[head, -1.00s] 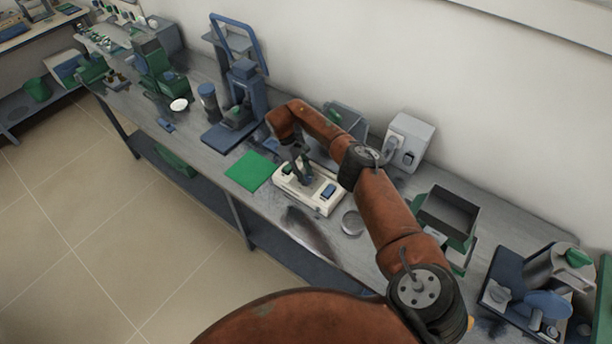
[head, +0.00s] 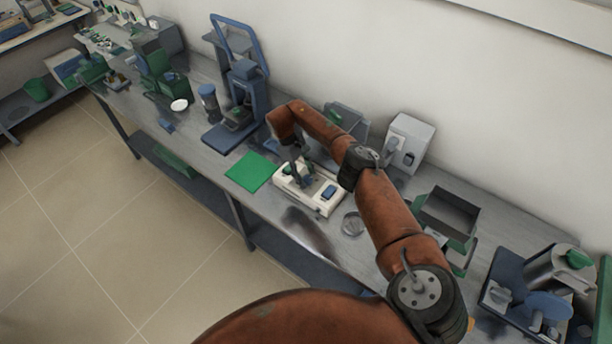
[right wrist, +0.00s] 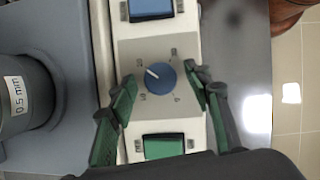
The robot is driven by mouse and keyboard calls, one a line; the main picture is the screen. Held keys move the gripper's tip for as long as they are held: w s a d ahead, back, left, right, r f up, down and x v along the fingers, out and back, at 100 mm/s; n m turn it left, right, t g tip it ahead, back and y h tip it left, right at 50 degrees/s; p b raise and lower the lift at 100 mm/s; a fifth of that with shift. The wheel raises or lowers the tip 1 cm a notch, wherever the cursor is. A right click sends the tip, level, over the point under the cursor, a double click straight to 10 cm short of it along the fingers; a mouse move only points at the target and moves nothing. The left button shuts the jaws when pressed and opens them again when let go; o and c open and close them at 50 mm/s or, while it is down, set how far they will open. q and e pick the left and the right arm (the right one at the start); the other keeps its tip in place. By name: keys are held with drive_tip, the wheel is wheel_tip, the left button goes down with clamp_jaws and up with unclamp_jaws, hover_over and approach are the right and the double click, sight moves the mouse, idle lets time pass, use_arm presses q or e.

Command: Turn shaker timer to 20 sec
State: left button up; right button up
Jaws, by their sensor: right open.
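The shaker's white control base (head: 327,208) stands on the bench in the head view. In the right wrist view its panel (right wrist: 130,60) carries a round blue timer knob (right wrist: 160,77) with a white pointer line toward the upper left. Printed numbers ring the knob but are too small to read surely. A blue switch (right wrist: 150,9) and a green switch (right wrist: 164,146) flank the knob. My right gripper (right wrist: 161,88) is open, with its green-padded fingers on either side of the knob and gaps visible. It shows over the base in the head view (head: 300,176). My left gripper is not in view.
A grey cylinder labelled 0.5 mm (right wrist: 20,92) stands left of the panel in the wrist view. A green mat (head: 250,171), a round dish (head: 352,223) and a blue stand (head: 246,95) are near the base.

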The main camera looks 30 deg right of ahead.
drive_tip(key=v, duration=1.2)
